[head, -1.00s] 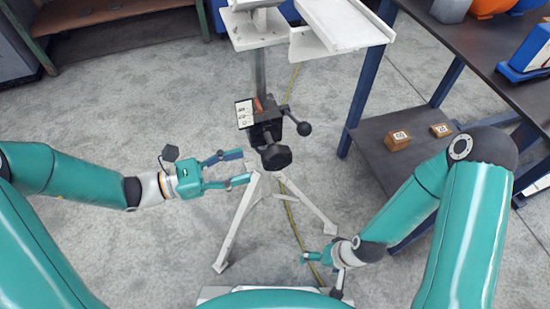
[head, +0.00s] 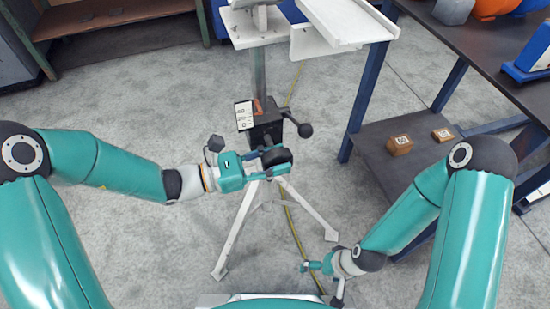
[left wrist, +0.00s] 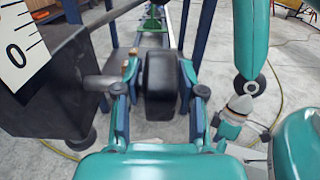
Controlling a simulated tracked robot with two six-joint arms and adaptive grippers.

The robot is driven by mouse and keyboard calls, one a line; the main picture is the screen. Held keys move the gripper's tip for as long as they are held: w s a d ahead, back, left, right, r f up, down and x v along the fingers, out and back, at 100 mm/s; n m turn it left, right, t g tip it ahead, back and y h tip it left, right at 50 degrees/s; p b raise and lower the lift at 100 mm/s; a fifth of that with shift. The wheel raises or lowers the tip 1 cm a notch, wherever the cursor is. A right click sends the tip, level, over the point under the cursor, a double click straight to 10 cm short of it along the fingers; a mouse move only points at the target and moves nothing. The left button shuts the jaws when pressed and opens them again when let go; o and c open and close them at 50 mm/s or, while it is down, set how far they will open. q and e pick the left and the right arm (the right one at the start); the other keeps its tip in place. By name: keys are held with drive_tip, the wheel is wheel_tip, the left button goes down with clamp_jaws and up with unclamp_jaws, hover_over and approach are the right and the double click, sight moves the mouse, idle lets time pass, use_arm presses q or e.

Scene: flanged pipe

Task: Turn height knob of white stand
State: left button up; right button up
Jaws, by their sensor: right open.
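The white stand (head: 235,232) has splayed legs, a post and a black clamp block (head: 265,130) with a white scale plate (head: 244,115). The black height knob (head: 277,155) sticks out from the front of the block. My left gripper (head: 272,164) is open with its fingers on either side of the knob. My right gripper (head: 312,266) is open and empty, low near the stand's right leg.
A black ball handle (head: 305,130) juts right from the clamp block. A dark table with a blue frame (head: 365,85) and a lower shelf (head: 385,160) holding small brown boxes stands at right. A yellow cable (head: 296,235) runs along the floor. The floor at left is clear.

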use_arm(q)
clamp_jaws()
drive_tip(key=shift+r+y+p, duration=0.2)
drive_tip(key=shift+y+p, duration=0.1)
drive_tip(key=shift+p, duration=0.45)
drive_tip(key=g+y+p, duration=0.1)
drive_tip(key=y+p, duration=0.2)
drive_tip(key=p, duration=0.3)
drive_tip(key=g+y+p, duration=0.1)
drive_tip(key=y+p, duration=0.2)
drive_tip(key=p, duration=0.4)
drive_tip(key=g+y+p, duration=0.1)
drive_tip(key=y+p, duration=0.3)
drive_tip(key=p, duration=0.3)
drive_tip(key=shift+s+d+f+g, duration=0.15)
drive_tip(key=shift+d+g, duration=0.15)
drive_tip(key=shift+g, duration=0.1)
drive_tip(key=y+p, duration=0.1)
drive_tip(key=p, duration=1)
drive_tip(key=w+y+p, duration=0.1)
drive_tip(key=y+p, duration=0.1)
drive_tip(key=p, duration=0.9)
drive_tip(key=shift+g+y, duration=0.3)
drive_tip(key=shift+g, duration=0.1)
drive_tip(key=shift+f+p, duration=0.15)
drive_tip(key=shift+p, duration=0.6)
drive_tip(key=shift+s+f, duration=0.1)
